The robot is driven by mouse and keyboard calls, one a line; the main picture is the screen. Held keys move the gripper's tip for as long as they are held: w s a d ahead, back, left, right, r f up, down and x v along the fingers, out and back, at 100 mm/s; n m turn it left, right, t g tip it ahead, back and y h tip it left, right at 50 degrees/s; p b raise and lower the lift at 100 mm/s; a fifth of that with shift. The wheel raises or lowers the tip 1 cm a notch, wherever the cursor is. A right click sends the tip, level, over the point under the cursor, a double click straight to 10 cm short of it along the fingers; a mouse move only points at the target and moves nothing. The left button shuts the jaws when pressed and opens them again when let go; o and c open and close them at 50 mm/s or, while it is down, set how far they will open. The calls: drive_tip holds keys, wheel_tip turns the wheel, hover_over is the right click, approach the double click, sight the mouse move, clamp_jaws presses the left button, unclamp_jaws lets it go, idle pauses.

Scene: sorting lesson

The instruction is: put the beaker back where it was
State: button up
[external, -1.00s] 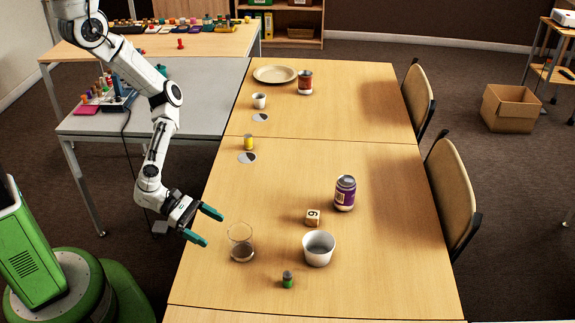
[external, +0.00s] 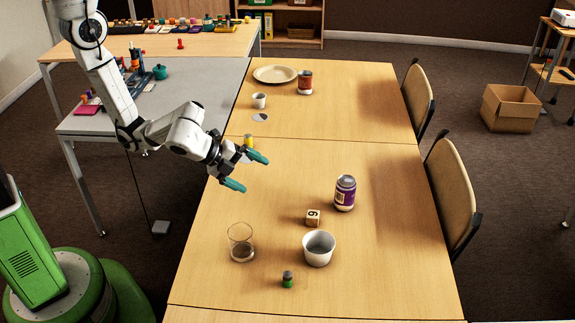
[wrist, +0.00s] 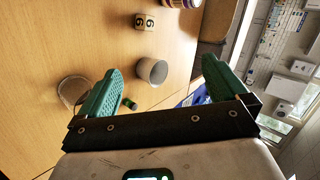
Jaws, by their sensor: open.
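A grey and white round spot lies on the table near the yellow cylinder (external: 249,141), partly hidden by my gripper. Another grey and white spot (external: 260,117) lies farther back, in front of a small white cup (external: 259,100).
A plate (external: 275,74) and a red-brown can (external: 305,82) are at the back. The table's middle right is clear.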

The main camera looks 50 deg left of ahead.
drive_tip(key=w+a+f+n+g+y, duration=0.1)
drive_tip(key=a+f+n+g+y, duration=0.2)
drive_tip(key=a+n, duration=0.65)
drive_tip(key=w+a+f+n+g+y, duration=0.15)
drive_tip(key=a+f+n, duration=0.5)
drive_tip(key=a, duration=0.65)
drive_tip(key=s+a+f+n+g, duration=0.1)
drive_tip(key=s+a+n, duration=0.1)
drive_tip(key=a, duration=0.4)
drive_tip(key=s+a+f+n+g, duration=0.1)
drive_tip(key=s+a+n+g, duration=0.1)
drive_tip(key=a, duration=0.4)
drive_tip(key=shift+s+a+f+n, duration=0.15)
drive_tip(key=shift+s+n, duration=0.65)
drive_tip(key=shift+n, duration=0.4)
